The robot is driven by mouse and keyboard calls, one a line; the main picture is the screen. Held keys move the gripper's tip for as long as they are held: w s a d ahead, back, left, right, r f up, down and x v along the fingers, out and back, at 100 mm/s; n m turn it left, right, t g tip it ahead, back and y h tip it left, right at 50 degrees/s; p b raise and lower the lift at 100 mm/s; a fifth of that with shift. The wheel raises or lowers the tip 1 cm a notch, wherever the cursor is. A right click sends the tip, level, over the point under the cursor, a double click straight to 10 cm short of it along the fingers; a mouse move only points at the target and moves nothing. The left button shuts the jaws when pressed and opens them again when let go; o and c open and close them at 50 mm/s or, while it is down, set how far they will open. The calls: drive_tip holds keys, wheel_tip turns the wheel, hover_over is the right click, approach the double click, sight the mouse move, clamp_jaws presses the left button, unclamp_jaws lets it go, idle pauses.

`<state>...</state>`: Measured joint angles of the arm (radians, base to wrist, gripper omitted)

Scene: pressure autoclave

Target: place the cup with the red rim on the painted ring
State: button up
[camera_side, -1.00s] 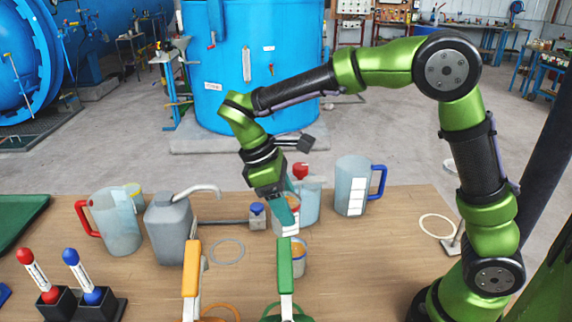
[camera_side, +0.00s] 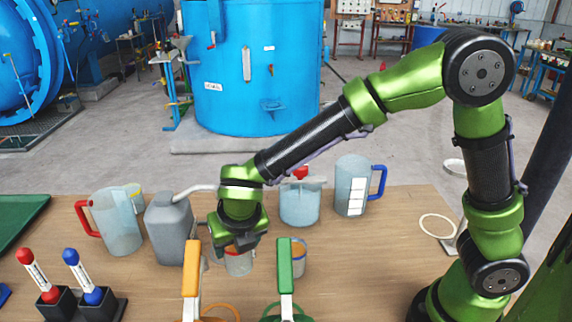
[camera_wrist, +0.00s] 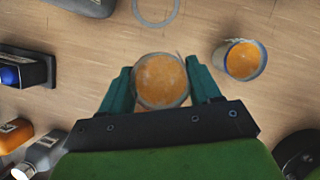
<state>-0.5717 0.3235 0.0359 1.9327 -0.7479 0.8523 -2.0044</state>
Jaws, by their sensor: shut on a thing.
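My gripper (camera_wrist: 161,88) is shut on a small cup (camera_wrist: 160,68) with orange contents. The same cup shows below my gripper in the side view (camera_side: 238,265); a reddish tint shows near its top, but its rim is mostly hidden. It looks upright, close above or on the table; I cannot tell which. A thin grey painted ring (camera_wrist: 157,20) lies flat at the top of the wrist view, apart from the cup and partly cut off. In the side view the ring is hidden behind my gripper.
A second cup with a blue rim (camera_wrist: 241,60) stands right of the held cup. A grey can (camera_side: 168,232) stands left. Orange (camera_side: 191,268) and green (camera_side: 285,265) handles rise in front.

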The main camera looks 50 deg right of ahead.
drive_tip(key=w+d+f, duration=0.1)
drive_tip(key=w, duration=0.1)
drive_tip(key=w+d+f, duration=0.1)
drive_tip(key=w+f, duration=0.1)
drive_tip(key=w, duration=0.1)
drive_tip(key=w+d+f, duration=0.1)
drive_tip(key=w, duration=0.1)
drive_tip(key=shift+w+d+f, duration=0.1)
drive_tip(key=shift+w+f, duration=0.05)
drive_tip(key=shift+w, duration=0.1)
drive_tip(key=w+f, duration=0.1)
drive_tip(key=w+d+f, duration=0.1)
drive_tip(key=w, duration=0.1)
drive_tip(key=shift+w+d+f, duration=0.2)
drive_tip(key=shift+f, duration=0.05)
drive_tip(key=shift+f, duration=0.1)
drive_tip(key=o, duration=1)
